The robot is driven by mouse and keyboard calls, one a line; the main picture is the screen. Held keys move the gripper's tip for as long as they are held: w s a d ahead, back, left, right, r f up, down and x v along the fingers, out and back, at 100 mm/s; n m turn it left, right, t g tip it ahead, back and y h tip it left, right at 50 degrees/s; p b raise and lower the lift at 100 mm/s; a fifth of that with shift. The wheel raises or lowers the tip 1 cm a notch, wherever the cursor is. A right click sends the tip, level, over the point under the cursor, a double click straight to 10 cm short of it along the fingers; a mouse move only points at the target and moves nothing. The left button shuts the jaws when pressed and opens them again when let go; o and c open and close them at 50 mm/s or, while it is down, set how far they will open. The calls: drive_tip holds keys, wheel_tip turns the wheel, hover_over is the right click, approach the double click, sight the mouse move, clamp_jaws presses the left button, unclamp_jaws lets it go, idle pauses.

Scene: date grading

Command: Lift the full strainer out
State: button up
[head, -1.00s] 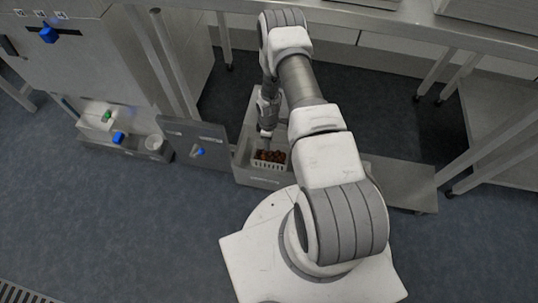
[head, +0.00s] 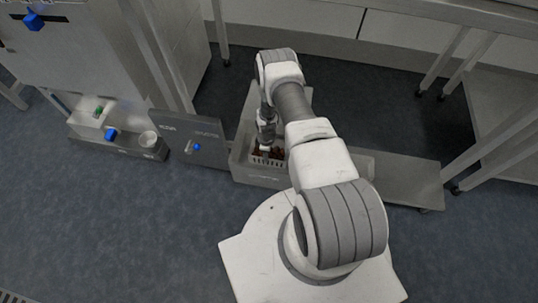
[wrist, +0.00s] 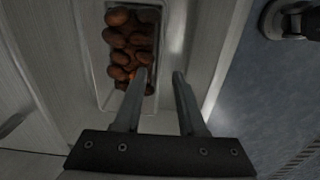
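The strainer (head: 266,161) is a small pale slotted basket filled with brown dates, sitting inside a grey open bin (head: 262,181) in the head view. The wrist view shows the strainer's rim (wrist: 157,40) at the top, with dates (wrist: 130,45) in it. My gripper (wrist: 159,73) is open, with nothing between its fingers that I can make out. Its left finger overlaps the dates and its right finger lies beyond the strainer's right wall. I cannot tell whether either finger touches the wall. In the head view my arm hides the strainer's far side.
A grey panel (head: 185,137) with a blue knob stands left of the bin. Farther left is a low unit (head: 118,140) with a white cup (head: 149,139) on it. A low metal shelf (head: 402,180) lies to the right. Steel table legs stand behind and at right.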

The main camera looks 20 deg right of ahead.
wheel_tip(320, 180, down, 2)
drive_tip(key=shift+f+b, duration=0.15)
drive_tip(key=shift+b, duration=0.15)
clamp_jaws()
idle(1.2)
